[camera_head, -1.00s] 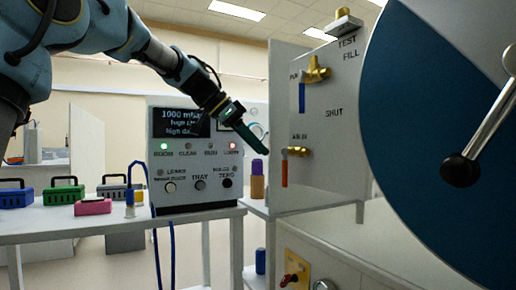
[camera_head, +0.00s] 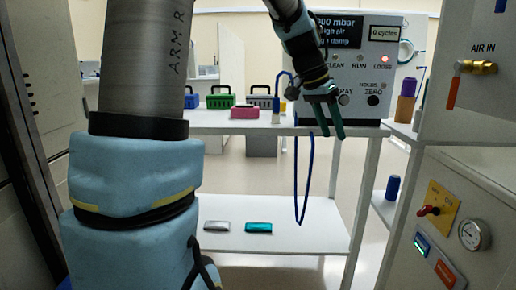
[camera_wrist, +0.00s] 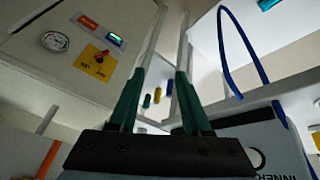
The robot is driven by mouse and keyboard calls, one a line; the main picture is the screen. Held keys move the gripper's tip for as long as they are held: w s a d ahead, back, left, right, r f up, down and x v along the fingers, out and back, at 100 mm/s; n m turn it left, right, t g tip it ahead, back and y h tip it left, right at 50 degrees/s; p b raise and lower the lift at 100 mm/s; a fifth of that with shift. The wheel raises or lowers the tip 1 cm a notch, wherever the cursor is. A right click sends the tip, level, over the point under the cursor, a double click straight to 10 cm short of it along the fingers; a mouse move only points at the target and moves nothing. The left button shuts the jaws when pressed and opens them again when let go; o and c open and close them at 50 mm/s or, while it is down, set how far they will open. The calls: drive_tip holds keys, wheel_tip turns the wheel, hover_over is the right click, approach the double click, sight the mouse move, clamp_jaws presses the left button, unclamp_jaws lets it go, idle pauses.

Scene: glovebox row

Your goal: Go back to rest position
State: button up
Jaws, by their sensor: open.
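My gripper (camera_head: 324,118) hangs in front of the grey instrument box (camera_head: 365,85) on the bench in the head view, with its green fingers pointing down. The fingers stand apart with nothing between them. In the wrist view my gripper (camera_wrist: 161,80) also shows open and empty. My arm fills the left and middle of the head view and hides part of the instrument's display.
A bench (camera_head: 215,122) carries small coloured cases, among them a pink one (camera_head: 245,112). A blue hose (camera_head: 297,215) hangs below it. A lower shelf (camera_head: 225,262) holds two flat items. A panel with a gauge (camera_head: 473,235) and a red-handled valve (camera_head: 462,70) stand at right.

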drive_tip(key=s+a+f+n+y, duration=0.2)
drive_tip(key=s+a+f+n, duration=0.3)
drive_tip(key=a+f, duration=0.5)
drive_tip(key=s+a+f+n+y, duration=0.2)
drive_tip(key=s+a+f+n, duration=0.4)
drive_tip(key=a, duration=0.9)
wheel_tip(320, 180, up, 20)
drive_tip(key=p, duration=2)
drive_tip(key=shift+a+f+t+y+p, duration=0.15)
drive_tip(key=shift+a+t+y+p, duration=0.15)
drive_tip(key=shift+p, duration=0.1)
